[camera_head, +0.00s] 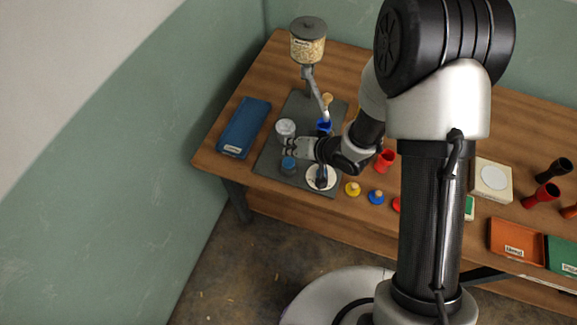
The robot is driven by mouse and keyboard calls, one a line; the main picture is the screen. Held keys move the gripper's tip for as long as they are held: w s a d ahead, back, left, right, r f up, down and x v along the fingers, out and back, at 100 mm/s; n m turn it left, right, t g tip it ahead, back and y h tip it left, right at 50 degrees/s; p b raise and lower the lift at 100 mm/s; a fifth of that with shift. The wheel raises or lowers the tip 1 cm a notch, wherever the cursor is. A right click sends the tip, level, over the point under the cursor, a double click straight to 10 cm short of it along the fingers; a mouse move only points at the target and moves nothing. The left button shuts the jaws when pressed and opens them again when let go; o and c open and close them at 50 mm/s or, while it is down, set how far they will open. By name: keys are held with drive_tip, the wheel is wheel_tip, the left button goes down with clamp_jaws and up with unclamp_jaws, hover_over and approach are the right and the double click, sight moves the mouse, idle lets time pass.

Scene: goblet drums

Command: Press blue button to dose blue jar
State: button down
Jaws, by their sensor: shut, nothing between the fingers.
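A dispenser with a clear hopper of pale grains (308,50) stands on a dark grey base plate (268,157) at the table's back left. Its slanted chute (318,97) leads down to a small blue cup-like jar (324,127). A small blue round piece (288,165), which looks like the blue button, sits near the plate's front left. My gripper (287,147) is shut and empty, pointing left over the plate, between a grey-white round piece (285,127) and the blue round piece. Contact with either cannot be told.
A white disc (313,184) with a dark blue item (321,172) lies in front of my wrist. A blue tray (244,128) is left. Yellow (352,189) and blue (376,196) pieces and a red cup (385,160) stand right. My arm hides the table's middle.

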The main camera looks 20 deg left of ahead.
sight(291, 160)
drive_tip(key=shift+f+b, duration=0.5)
drive_tip(key=shift+f, duration=0.7)
idle(0.5)
drive_tip(key=shift+f, duration=0.45)
drive_tip(key=shift+f+b, duration=0.9)
drive_tip(key=shift+f, duration=0.1)
idle(0.8)
drive_tip(key=shift+r, duration=0.15)
drive_tip(key=shift+r+p, duration=1.3)
drive_tip(key=shift+p, duration=0.1)
wheel_tip(291, 160, up, 5)
drive_tip(key=p, duration=0.4)
drive_tip(key=shift+p, duration=0.4)
